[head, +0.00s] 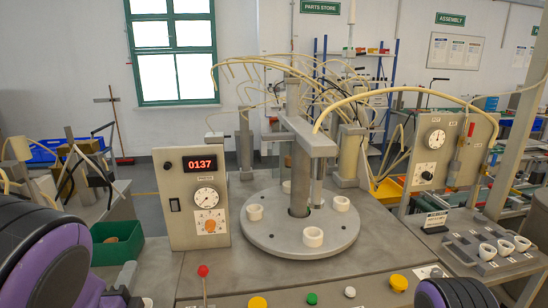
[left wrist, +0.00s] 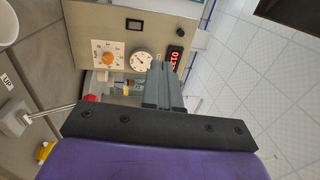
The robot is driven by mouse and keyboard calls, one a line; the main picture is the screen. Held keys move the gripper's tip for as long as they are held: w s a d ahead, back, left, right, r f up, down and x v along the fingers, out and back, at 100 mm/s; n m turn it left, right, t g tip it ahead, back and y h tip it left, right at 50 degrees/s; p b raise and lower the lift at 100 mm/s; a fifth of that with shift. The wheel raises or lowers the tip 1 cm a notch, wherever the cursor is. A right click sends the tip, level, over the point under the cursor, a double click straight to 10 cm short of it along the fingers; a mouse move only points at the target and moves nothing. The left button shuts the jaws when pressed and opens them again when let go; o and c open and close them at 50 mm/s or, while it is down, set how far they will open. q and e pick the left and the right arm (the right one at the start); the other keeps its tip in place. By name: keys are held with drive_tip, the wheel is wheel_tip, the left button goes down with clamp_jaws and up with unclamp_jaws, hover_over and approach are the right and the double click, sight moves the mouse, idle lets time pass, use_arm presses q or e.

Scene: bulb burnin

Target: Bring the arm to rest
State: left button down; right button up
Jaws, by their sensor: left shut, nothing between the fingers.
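My left gripper (head: 126,276) is at the lower left of the head view, low beside the front left of the machine bench. In the left wrist view its grey fingers (left wrist: 162,85) are together with nothing between them. Beyond them that view shows the control panel, turned sideways. Part of my left arm, purple and black, fills the lower left corner of the head view. A piece of my other arm shows at the lower right edge, but its gripper is out of view.
The control panel (head: 192,200) with display and dial stands behind my left gripper. A red-knobbed lever (head: 203,272) rises to its right. A green bin (head: 117,243) is behind it. A round turntable (head: 270,235) with white sockets fills the bench middle. A socket tray (head: 485,240) lies right.

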use_arm(q)
drive_tip(key=s+f+n+g+b, duration=0.1)
drive_tip(key=s+f+n+g, duration=0.45)
drive_tip(key=f+n, duration=0.6)
drive_tip(key=s+f+n+g+b, duration=0.1)
drive_tip(key=s+f+n+g, duration=0.65)
drive_tip(key=f, duration=0.75)
drive_tip(key=s+f+n+g, duration=0.3)
drive_tip(key=s+f, duration=0.9)
drive_tip(key=s, duration=0.4)
drive_tip(key=shift+s+d+f+n+b, duration=0.15)
drive_tip(key=shift+d+f+n+b, duration=0.15)
drive_tip(key=shift+d+n, duration=0.1)
use_arm(e)
drive_tip(key=f, duration=0.2)
drive_tip(key=shift+s+d+f, duration=0.1)
drive_tip(key=shift+s+f, duration=0.2)
use_arm(q)
drive_tip(key=shift+r, duration=0.1)
